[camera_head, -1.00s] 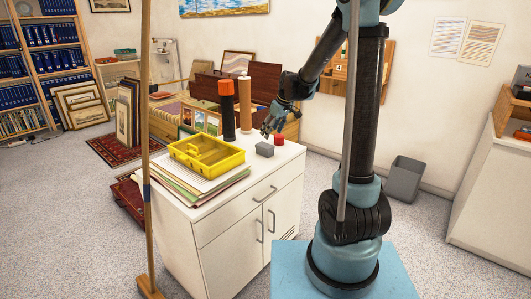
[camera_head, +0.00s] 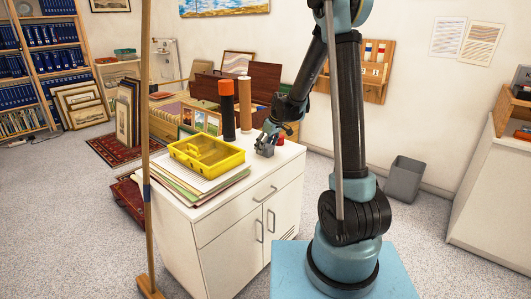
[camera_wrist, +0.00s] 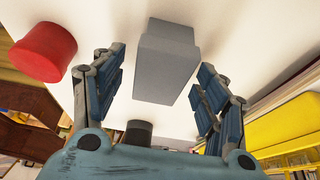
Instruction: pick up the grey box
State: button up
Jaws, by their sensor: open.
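The grey box (camera_wrist: 167,65) is a small block on the white cabinet top (camera_wrist: 235,30). In the wrist view it lies between the two fingers of my gripper (camera_wrist: 160,92), with a gap on each side. My gripper is open. In the head view my gripper (camera_head: 266,147) is low over the cabinet, right at the grey box (camera_head: 266,150), and partly covers it.
A red round object (camera_wrist: 44,52) stands beside the box. A yellow tray (camera_head: 206,155) on a stack of papers (camera_head: 190,186) is to the left. A black cylinder with an orange top (camera_head: 227,112) and a brown cylinder (camera_head: 245,105) stand behind.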

jog(key=shift+w+a+f, duration=0.1)
jog(key=shift+a+f, duration=0.05)
jog(key=shift+f, duration=0.45)
jog(key=c, duration=1.2)
jog(key=shift+r, duration=0.1)
